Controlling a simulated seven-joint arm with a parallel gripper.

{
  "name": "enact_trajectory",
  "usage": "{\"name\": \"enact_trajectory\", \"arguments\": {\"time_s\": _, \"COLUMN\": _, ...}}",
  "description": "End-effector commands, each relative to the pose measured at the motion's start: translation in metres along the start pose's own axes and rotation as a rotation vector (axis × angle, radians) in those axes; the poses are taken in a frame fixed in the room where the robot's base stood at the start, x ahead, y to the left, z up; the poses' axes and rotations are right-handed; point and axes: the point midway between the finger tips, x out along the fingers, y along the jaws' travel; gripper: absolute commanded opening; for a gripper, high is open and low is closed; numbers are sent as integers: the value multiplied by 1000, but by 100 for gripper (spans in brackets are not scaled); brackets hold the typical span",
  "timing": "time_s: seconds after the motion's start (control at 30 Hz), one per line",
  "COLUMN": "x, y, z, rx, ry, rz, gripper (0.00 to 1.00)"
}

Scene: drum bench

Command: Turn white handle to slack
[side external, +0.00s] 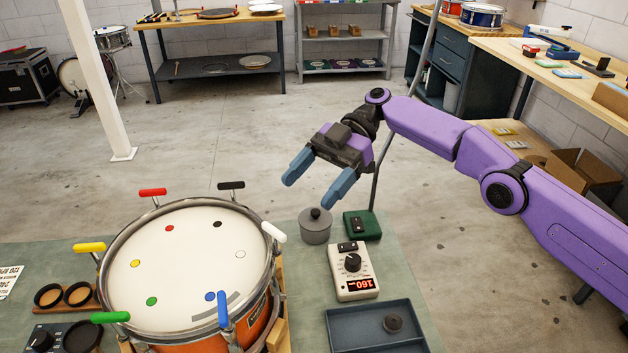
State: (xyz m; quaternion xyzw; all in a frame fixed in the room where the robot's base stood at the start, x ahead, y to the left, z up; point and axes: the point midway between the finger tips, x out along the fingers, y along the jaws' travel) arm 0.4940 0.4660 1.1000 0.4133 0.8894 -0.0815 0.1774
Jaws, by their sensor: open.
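A drum (185,262) with a white head and orange shell stands on the green mat at the lower left. The white handle (273,232) sticks out at the rim's right side, pointing up and left. A small white-ringed dot (240,254) is on the head near it. Red (153,192), black (231,185), yellow (90,247), green (110,317) and blue (223,309) handles sit around the rim, each with a like-coloured dot. My gripper (312,190) is open and empty, in the air above and right of the white handle, apart from it.
Right of the drum stand a grey lidded pot (315,232), a green box (362,226), a white meter (353,275) reading 160, and a dark tray (370,335) holding a round black knob. A thin grey pole (398,120) rises behind my gripper.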

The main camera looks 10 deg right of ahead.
Motion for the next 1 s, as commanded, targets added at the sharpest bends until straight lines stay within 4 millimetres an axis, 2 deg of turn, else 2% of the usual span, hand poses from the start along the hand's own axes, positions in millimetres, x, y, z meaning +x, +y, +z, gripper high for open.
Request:
{"name": "enact_trajectory", "arguments": {"time_s": 0.23, "x": 0, "y": 0, "z": 0, "rx": 0, "ry": 0, "rz": -1, "gripper": 81}}
{"name": "enact_trajectory", "arguments": {"time_s": 0.27, "x": 0, "y": 0, "z": 0, "rx": 0, "ry": 0, "rz": -1, "gripper": 74}}
{"name": "enact_trajectory", "arguments": {"time_s": 0.3, "x": 1, "y": 0, "z": 0, "rx": 1, "ry": 0, "rz": 0, "gripper": 61}}
{"name": "enact_trajectory", "arguments": {"time_s": 0.37, "x": 3, "y": 2, "z": -2, "rx": 7, "ry": 0, "rz": 7, "gripper": 42}}
{"name": "enact_trajectory", "arguments": {"time_s": 0.4, "x": 7, "y": 4, "z": -4, "rx": 16, "ry": 1, "rz": 16, "gripper": 38}}
{"name": "enact_trajectory", "arguments": {"time_s": 0.53, "x": 26, "y": 20, "z": -15, "rx": 74, "ry": 1, "rz": 86, "gripper": 38}}
{"name": "enact_trajectory", "arguments": {"time_s": 0.73, "x": 69, "y": 46, "z": -38, "rx": 221, "ry": -4, "rz": 264, "gripper": 38}}
{"name": "enact_trajectory", "arguments": {"time_s": 0.87, "x": 94, "y": 53, "z": -48, "rx": 318, "ry": -9, "rz": 385, "gripper": 38}}
{"name": "enact_trajectory", "arguments": {"time_s": 1.0, "x": 116, "y": 51, "z": -56, "rx": 413, "ry": -15, "rz": 519, "gripper": 38}}
